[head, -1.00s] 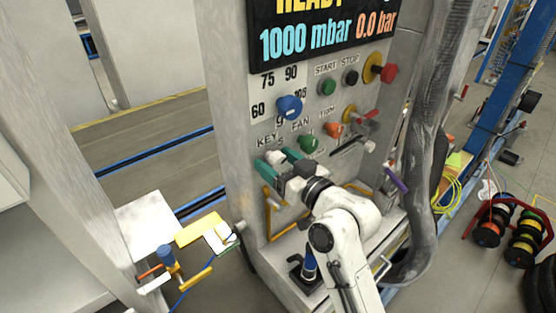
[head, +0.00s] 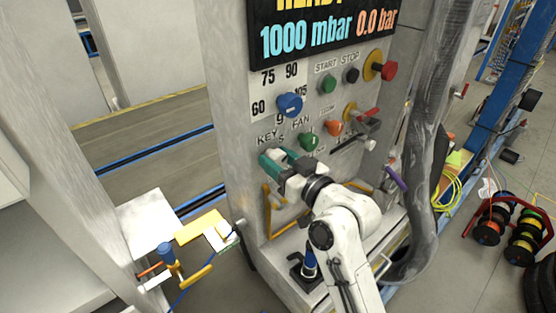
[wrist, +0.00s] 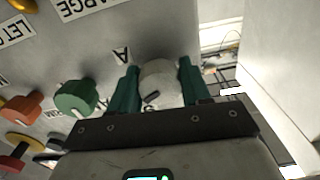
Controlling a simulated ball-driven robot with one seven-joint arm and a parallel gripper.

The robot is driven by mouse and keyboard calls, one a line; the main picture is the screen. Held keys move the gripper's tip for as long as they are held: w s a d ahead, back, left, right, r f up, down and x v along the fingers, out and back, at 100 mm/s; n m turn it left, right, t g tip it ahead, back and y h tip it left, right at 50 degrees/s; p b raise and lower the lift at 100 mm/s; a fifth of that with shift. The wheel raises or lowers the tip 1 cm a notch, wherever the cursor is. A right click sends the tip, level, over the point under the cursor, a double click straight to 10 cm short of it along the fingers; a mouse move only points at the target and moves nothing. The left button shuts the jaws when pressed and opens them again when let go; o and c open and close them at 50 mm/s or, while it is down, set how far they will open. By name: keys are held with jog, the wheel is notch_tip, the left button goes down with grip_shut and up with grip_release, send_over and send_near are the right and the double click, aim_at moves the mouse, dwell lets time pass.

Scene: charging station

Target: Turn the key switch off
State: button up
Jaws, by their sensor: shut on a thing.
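The key switch (wrist: 158,78) shows in the wrist view as a pale round body with a small dark mark on its lower part. It sits between the two green fingers of my gripper (wrist: 158,85), which are shut on it from both sides.
A blue knob (head: 289,105) is above my gripper. The green FAN knob (head: 309,141) is close at its right, with an orange knob (head: 333,127) beyond. A yellow rail (head: 268,212) is below. The display (head: 325,35) reads 1000 mbar and 0.0 bar.

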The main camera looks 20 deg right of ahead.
jog(key=shift+f+n+b, duration=0.2)
jog(key=shift+n+b, duration=0.1)
jog(key=shift+b, duration=0.2)
jog(key=n+b, duration=0.2)
jog(key=shift+f+b, duration=0.1)
jog(key=shift+b, duration=0.25)
jog(key=n+b, duration=0.2)
jog(key=b, duration=0.1)
jog(key=shift+n, duration=0.3)
jog(key=n+b, duration=0.3)
jog(key=shift+n, duration=0.3)
jog(key=shift+r+n+b, duration=0.2)
jog(key=shift+n+b, duration=0.9)
jog(key=shift+n, duration=0.3)
jog(key=o, duration=1)
jog(key=shift+r, duration=0.1)
